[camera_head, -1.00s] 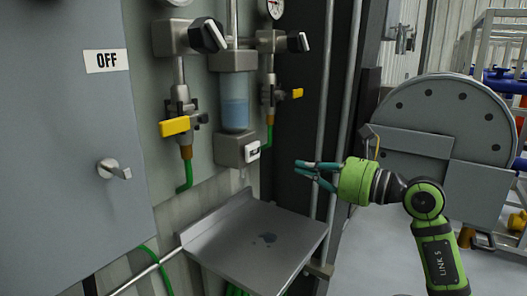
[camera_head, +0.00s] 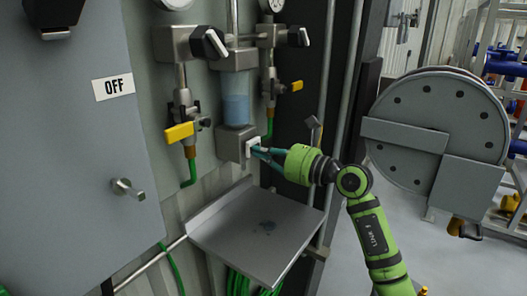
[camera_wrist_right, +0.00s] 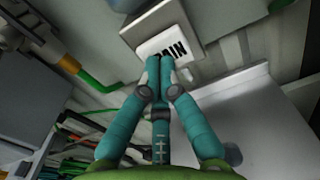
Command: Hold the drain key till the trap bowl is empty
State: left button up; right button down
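The trap bowl (camera_head: 236,108) is a clear cylinder with bluish liquid in its lower part. Below it is a grey block (camera_head: 231,145) with the white drain key (camera_head: 250,147) on its right side. In the right wrist view the key (camera_wrist_right: 182,44) shows part of the word DRAIN. My right gripper (camera_head: 257,151) is at the key, its teal fingertips drawn together. In the wrist view the fingertips (camera_wrist_right: 160,62) overlap the key's near edge; I cannot tell how firmly they touch. My left gripper is out of view.
A grey metal tray (camera_head: 235,250) with a dark wet patch lies below the bowl. Valves with yellow handles (camera_head: 179,132) flank the bowl. A grey cabinet marked OFF (camera_head: 90,160) stands left. A vertical pipe (camera_head: 345,110) rises behind my right arm.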

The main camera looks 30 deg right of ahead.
jog(key=shift+w, duration=0.1)
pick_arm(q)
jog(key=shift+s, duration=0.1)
pick_arm(e)
jog(key=shift+w+a+r, duration=0.15)
jog(key=shift+w+a, duration=0.1)
jog(key=shift+w, duration=0.2)
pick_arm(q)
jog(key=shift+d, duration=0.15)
pick_arm(e)
jog(key=shift+r, duration=0.15)
dwell(1.4)
